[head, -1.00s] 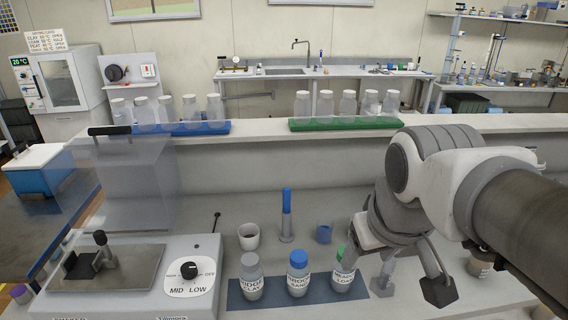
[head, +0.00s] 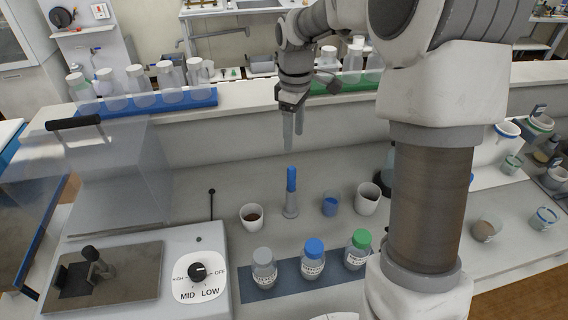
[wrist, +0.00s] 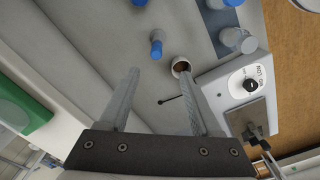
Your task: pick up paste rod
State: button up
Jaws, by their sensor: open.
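The paste rod (head: 291,180) has a blue upper part and stands upright in a grey holder (head: 290,206) on the bench. In the wrist view the blue top of the rod (wrist: 156,45) shows just beyond the fingertips, between their lines. My gripper (head: 293,145) points down, open and empty, with its fingertips above the rod in the head view. The gripper (wrist: 160,73) also shows in the wrist view with its two fingers wide apart. No finger appears to touch the rod, though the exact gap is hard to judge.
A white cup with brown content (head: 252,217) stands left of the rod, a small blue cup (head: 330,205) to its right. Capped bottles (head: 314,257) stand in front on a dark mat. A heater with a dial (head: 198,272) is at left; a raised ledge (head: 150,118) runs behind.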

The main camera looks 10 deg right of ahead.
aim_at(292, 170)
notch_tip(292, 170, down, 12)
jog(key=shift+w+f+p, duration=0.1)
jog(key=shift+p, duration=0.25)
jog(key=shift+w+f+p, duration=0.2)
jog(key=shift+f+p, duration=0.05)
jog(key=shift+f, duration=1.1)
jog(key=shift+w+f+p, duration=0.2)
jog(key=shift+f, duration=1.15)
grip_shut()
